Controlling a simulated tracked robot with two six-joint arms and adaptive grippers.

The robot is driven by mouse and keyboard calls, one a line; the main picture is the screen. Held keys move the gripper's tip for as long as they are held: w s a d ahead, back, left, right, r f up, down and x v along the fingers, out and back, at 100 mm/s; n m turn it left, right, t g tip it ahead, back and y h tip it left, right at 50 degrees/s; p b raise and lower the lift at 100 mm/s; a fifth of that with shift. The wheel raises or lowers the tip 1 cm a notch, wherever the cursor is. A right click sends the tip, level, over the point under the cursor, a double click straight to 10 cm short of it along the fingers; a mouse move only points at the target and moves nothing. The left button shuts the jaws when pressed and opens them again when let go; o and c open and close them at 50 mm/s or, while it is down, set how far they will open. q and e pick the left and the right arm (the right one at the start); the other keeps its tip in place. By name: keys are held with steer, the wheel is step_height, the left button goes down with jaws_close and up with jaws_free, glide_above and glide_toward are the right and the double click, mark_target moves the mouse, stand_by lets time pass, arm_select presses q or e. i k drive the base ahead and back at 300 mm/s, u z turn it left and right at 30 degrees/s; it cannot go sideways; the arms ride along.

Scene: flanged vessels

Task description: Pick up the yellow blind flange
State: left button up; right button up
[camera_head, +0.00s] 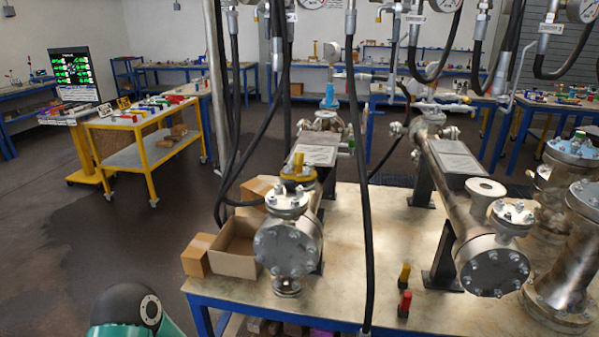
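The yellow blind flange (297,174) appears as a yellow disc with an upright yellow knob. It sits at the top of the left metal vessel (288,245), just behind the bolted flange on that vessel's short upper neck. Its lower part is partly hidden by that neck, so I cannot tell exactly what it rests on. Neither of my grippers is in view. Only a teal and black part of my own arm shows at the bottom left, well apart from the flange.
The vessels stand on a blue-framed table (345,290). Black hoses (362,200) hang in front of it. Open cardboard boxes (238,248) lie left of the left vessel. A red-topped item (404,303) stands at the front. A second vessel (480,240) is on the right.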

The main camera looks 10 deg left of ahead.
mark_target(296, 175)
steer(key=u, duration=0.45)
steer(key=i, duration=0.15)
steer(key=z, duration=2.6)
steer(key=k, duration=1.45)
steer(key=u, duration=1.4)
steer(key=i, duration=1)
steer(key=z, duration=0.05)
